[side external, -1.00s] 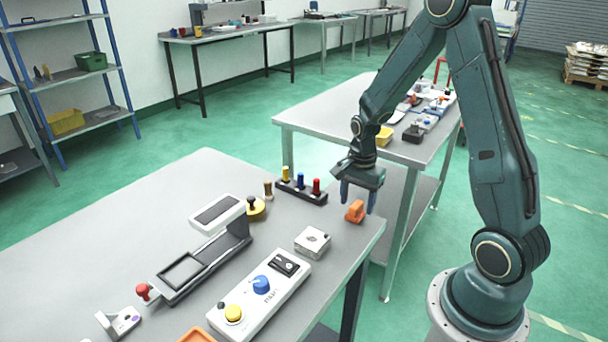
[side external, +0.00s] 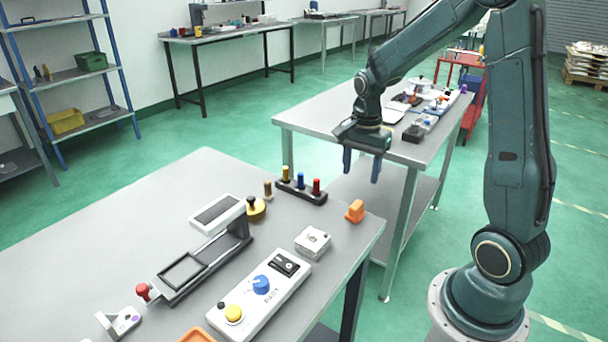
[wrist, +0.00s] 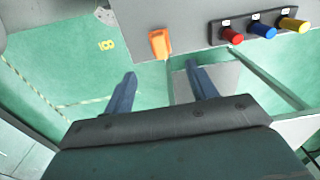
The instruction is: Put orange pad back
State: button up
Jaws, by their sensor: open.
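The orange pad (side external: 355,211) rests on the grey table near its right edge, right of the red-topped peg. It also shows in the wrist view (wrist: 160,43), beyond my fingertips at the table's edge. My gripper (side external: 361,170) is open and empty. It hangs above and beyond the table's far right corner, apart from the pad. In the wrist view its two blue fingers (wrist: 162,72) are spread wide, with floor and a lower shelf seen between and beneath them. An orange-rimmed item (side external: 197,335) is cut off at the bottom of the side view.
A black rack with yellow, blue and red pegs (side external: 301,190) stands left of the pad. A small white box (side external: 312,242), a control panel (side external: 261,295) and a black slide device (side external: 205,262) lie nearer. A second table (side external: 310,118) stands behind.

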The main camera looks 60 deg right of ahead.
dwell(0.4)
jog(key=s+a+r+n+t, duration=0.5)
jog(key=s+a+r+n, duration=0.9)
jog(key=a+n, duration=0.2)
jog(key=shift+s+n+t, duration=0.3)
jog(key=shift+s+n, duration=0.05)
jog(key=shift+n, duration=0.65)
dwell(0.5)
